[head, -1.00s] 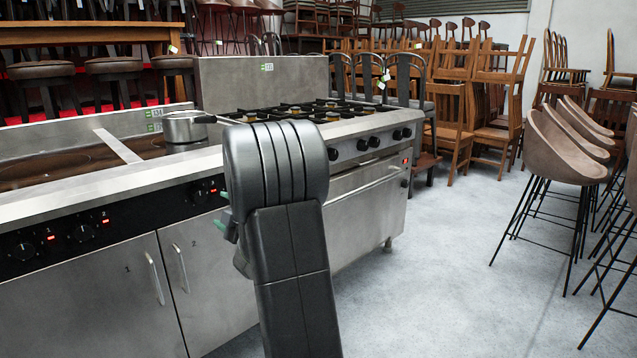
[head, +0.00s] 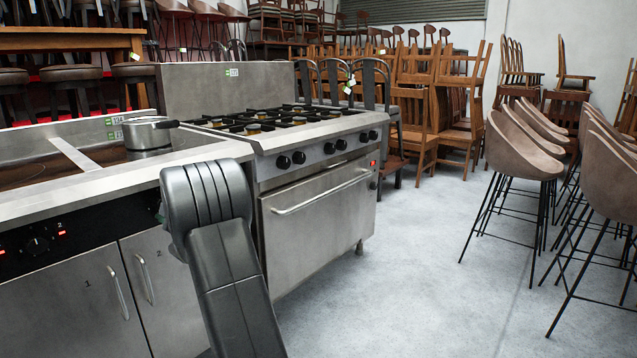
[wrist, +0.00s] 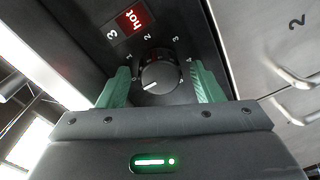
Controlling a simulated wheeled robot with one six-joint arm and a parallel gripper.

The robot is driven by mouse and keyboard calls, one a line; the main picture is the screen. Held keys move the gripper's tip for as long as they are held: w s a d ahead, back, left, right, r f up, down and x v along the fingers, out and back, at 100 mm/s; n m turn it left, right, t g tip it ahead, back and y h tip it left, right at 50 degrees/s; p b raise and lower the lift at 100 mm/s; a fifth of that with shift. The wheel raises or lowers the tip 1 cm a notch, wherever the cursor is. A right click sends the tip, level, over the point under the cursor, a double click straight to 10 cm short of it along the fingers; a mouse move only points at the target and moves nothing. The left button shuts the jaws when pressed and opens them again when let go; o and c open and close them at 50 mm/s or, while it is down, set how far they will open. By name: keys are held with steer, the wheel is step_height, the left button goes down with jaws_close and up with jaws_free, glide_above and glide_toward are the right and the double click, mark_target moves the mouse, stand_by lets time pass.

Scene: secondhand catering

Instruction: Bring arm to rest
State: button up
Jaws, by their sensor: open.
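My gripper (wrist: 163,84) is open, with one green finger on each side of a black control knob (wrist: 161,68) in the wrist view. Gaps show between the fingers and the knob, and the jaws look empty. The knob's white mark points to the lower left, and the numbers 1 to 4 ring it. A red lit "hot" display (wrist: 131,20) is beside it, by a printed 3. In the head view my arm stands before the cooker counter and hides most of the gripper; only a bit of green shows at its left.
A steel pot (head: 147,133) stands on the hob (head: 70,172). A gas range (head: 318,200) with an oven is to the right of my arm. Bar stools (head: 522,145) stand at the right and stacked wooden chairs (head: 440,100) behind. The grey floor (head: 410,270) between is clear.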

stand_by(0.3)
steer(key=s+d+m+p, duration=0.7)
steer(key=d+m+p, duration=0.2)
steer(key=p, duration=0.5)
steer(key=shift+d+m+y, duration=0.15)
steer(key=shift+m+y, duration=0.15)
steer(key=shift+m, duration=0.2)
stand_by(2.2)
steer(key=shift+r, duration=0.1)
